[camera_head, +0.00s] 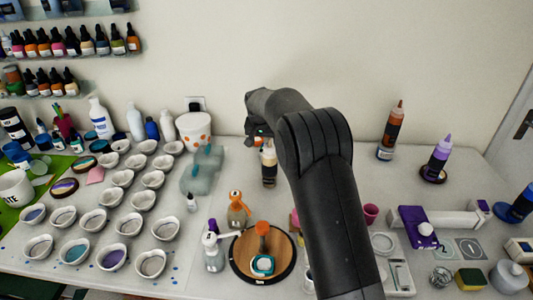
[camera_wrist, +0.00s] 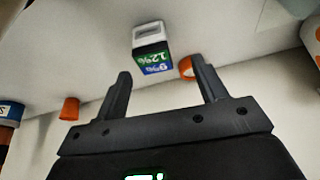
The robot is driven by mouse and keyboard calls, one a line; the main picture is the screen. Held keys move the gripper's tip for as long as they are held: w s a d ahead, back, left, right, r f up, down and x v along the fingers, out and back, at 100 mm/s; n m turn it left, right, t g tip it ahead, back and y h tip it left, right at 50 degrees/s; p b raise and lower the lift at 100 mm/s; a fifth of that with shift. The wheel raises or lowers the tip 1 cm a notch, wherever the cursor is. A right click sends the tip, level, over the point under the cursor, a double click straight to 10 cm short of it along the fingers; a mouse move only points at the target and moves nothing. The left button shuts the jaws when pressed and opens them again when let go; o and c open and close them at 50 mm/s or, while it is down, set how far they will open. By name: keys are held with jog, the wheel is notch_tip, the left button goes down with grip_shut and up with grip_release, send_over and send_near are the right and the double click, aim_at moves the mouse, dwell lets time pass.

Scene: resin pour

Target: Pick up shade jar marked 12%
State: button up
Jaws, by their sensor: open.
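In the wrist view, a small block-shaped item (camera_wrist: 153,47) with a pale top and a green and blue label stands beyond my fingertips. Its green part reads 12% and the blue part seems to read 9%, both upside down. My gripper (camera_wrist: 160,68) is open, its fingers apart, with this item seen in the gap between them and nothing held. In the head view, my arm hides most of the gripper, and I cannot pick out the 12% jar there.
Several small white bowls (camera_head: 123,178) fill the table's left side. An orange-capped bottle (camera_head: 237,210) and a round wooden board (camera_head: 240,262) stand near the front middle. An orange ring-like object (camera_wrist: 186,68) lies beside the labelled item. Tall bottles (camera_head: 391,130) stand at right; the table behind them is clear.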

jog(key=x, duration=0.4)
jog(key=shift+d+f, duration=0.35)
jog(key=shift+f, duration=0.1)
jog(key=c, duration=1.1)
